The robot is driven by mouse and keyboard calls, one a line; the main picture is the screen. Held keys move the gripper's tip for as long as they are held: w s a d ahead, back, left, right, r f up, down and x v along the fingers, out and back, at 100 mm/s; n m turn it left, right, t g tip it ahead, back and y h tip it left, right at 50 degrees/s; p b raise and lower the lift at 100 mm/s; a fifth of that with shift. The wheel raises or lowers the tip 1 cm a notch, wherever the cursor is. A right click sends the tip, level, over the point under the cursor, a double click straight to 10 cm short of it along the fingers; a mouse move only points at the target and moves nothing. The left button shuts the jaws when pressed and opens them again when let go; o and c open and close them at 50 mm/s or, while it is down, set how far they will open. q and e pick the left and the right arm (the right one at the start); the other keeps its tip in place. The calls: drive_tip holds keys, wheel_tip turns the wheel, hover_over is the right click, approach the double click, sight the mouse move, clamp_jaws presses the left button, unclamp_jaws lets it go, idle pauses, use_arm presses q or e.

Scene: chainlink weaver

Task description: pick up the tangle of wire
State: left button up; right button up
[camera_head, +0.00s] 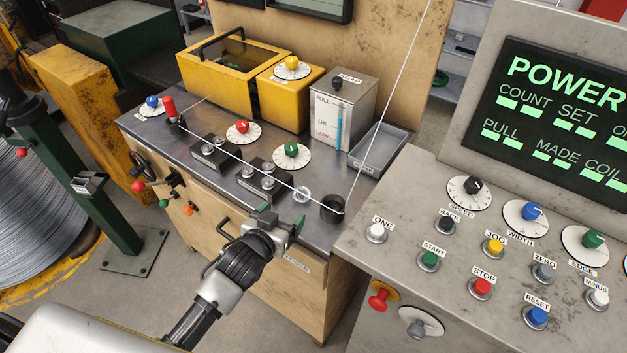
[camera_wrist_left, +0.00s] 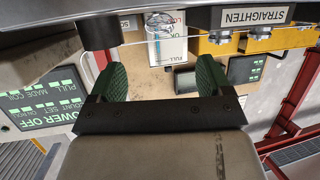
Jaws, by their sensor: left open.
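The tangle of wire (camera_head: 301,194) is a small, pale, round bundle on the metal bench top, left of the black cylinder (camera_head: 332,208). In the left wrist view, which is upside down, the tangle (camera_wrist_left: 160,20) shows at the top, beyond the fingertips and in front of the soap box. My left gripper (camera_head: 281,215) is at the bench's front edge, just short of the tangle. Its green-padded fingers (camera_wrist_left: 160,78) are apart with nothing between them. My right gripper is not in view.
A taut wire (camera_head: 240,165) runs over the bench past the straightening rollers (camera_head: 258,178) to the black cylinder and then upward. The soap box (camera_head: 342,112) and a grey tray (camera_head: 380,150) stand behind. The control console (camera_head: 440,200) is at right.

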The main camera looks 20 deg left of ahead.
sight(298, 198)
use_arm(q)
drive_tip(key=x, duration=0.4)
drive_tip(key=shift+w+f+p, duration=0.1)
drive_tip(key=shift+w+p, duration=0.15)
drive_tip(key=shift+p, duration=0.05)
drive_tip(key=shift+w+f, duration=0.2)
drive_tip(key=shift+w, duration=0.4)
drive_tip(key=p+x, duration=0.1)
drive_tip(key=x, duration=0.2)
drive_tip(key=shift+f, duration=0.1)
drive_tip(key=shift+w+d+f, duration=0.15)
drive_tip(key=shift+w+f, duration=0.1)
drive_tip(key=shift+w, duration=0.25)
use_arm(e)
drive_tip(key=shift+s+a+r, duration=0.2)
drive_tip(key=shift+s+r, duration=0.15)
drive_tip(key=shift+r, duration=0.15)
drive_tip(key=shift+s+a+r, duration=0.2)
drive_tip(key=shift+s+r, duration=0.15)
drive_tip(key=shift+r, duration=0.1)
use_arm(q)
drive_tip(key=shift+s, duration=0.1)
drive_tip(key=shift+c, duration=0.3)
drive_tip(key=shift+c, duration=1.1)
drive_tip(key=c, duration=0.7)
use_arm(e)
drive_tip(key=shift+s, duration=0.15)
